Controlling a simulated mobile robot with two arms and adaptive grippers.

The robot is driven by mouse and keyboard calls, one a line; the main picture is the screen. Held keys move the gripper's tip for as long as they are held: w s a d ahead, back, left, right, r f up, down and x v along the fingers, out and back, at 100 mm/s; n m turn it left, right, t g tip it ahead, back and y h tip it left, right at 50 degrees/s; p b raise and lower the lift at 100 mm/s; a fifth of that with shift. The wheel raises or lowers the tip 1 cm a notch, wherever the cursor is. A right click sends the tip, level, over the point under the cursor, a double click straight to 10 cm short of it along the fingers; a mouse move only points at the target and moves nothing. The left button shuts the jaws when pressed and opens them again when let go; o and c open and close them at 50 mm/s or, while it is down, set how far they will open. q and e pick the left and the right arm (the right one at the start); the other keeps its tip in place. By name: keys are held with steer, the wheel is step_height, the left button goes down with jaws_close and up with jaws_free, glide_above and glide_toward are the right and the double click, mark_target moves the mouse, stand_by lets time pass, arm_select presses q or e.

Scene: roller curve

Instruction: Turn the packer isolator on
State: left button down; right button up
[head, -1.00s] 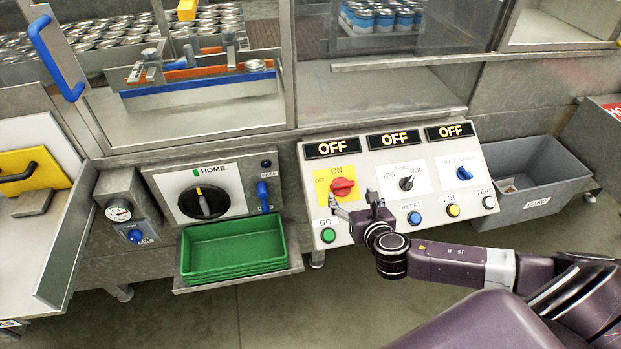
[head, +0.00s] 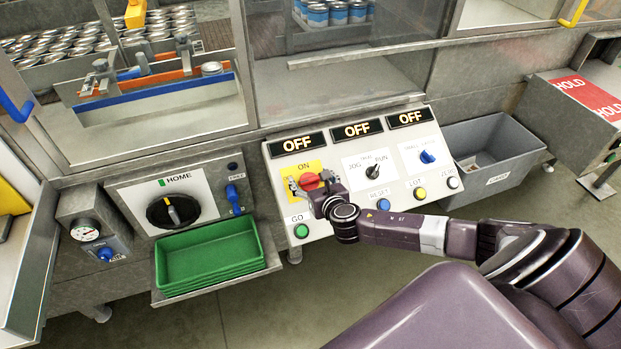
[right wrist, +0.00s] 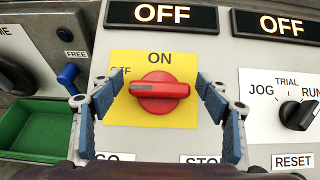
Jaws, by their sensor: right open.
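The packer isolator is a red rotary knob (right wrist: 160,92) on a yellow plate (right wrist: 126,108) marked ON at the top and OFF at the left, in the right wrist view. Its grey handle mark points left, toward OFF. The display (right wrist: 161,15) above it reads OFF. In the head view the knob (head: 309,181) is partly covered by my right gripper (head: 311,188). My right gripper is open, with one finger to the left and one to the right of the knob in the wrist view (right wrist: 161,85), apart from it. My left gripper is not in view.
The sloped panel also bears a black JOG/RUN selector (head: 372,171), a blue selector (head: 428,156), and several push buttons, with green GO (head: 301,231) near my gripper. A green tray (head: 209,252) and a HOME dial (head: 173,211) lie to the left.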

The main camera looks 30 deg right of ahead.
steer(key=shift+c, duration=0.3)
steer(key=c, duration=1.1)
steer(key=shift+c, duration=0.2)
